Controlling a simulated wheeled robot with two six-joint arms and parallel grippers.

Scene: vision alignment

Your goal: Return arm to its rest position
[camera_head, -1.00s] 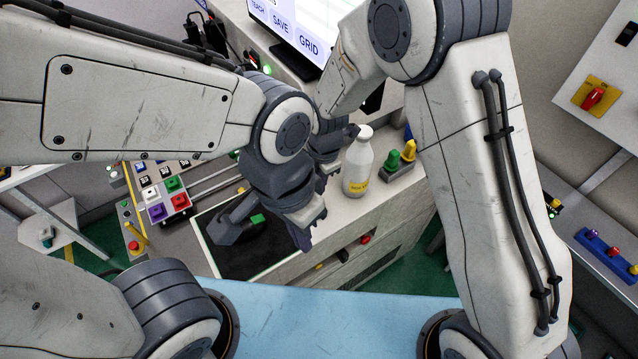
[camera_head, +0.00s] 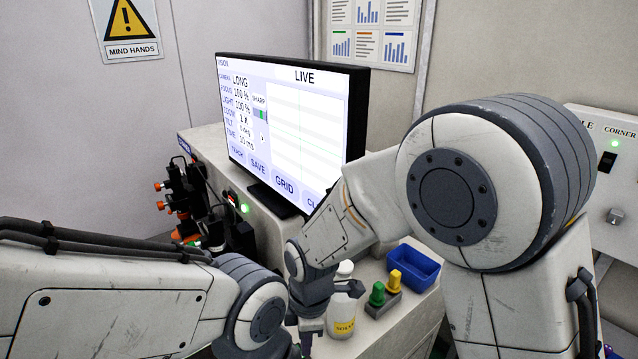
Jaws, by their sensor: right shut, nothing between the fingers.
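My right arm comes in from the right, with its big elbow joint at centre right and its forearm reaching left and down. My right gripper (camera_head: 308,338) hangs at the lower centre, dark and pointing down. It is shut and empty. It stands just left of a white bottle (camera_head: 343,325) with a yellow label, and a dark part of my wrist overlaps the bottle's upper part. I cannot tell whether they touch. My left arm (camera_head: 110,305) lies across the lower left. Its wrist runs off the lower edge, and the left gripper is out of view.
A monitor (camera_head: 290,130) stands on the grey bench behind my right wrist. A black and orange device (camera_head: 185,200) is left of it. A blue bin (camera_head: 413,267) and a holder with green and yellow knobs (camera_head: 383,300) sit right of the bottle. A panel (camera_head: 610,180) is at far right.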

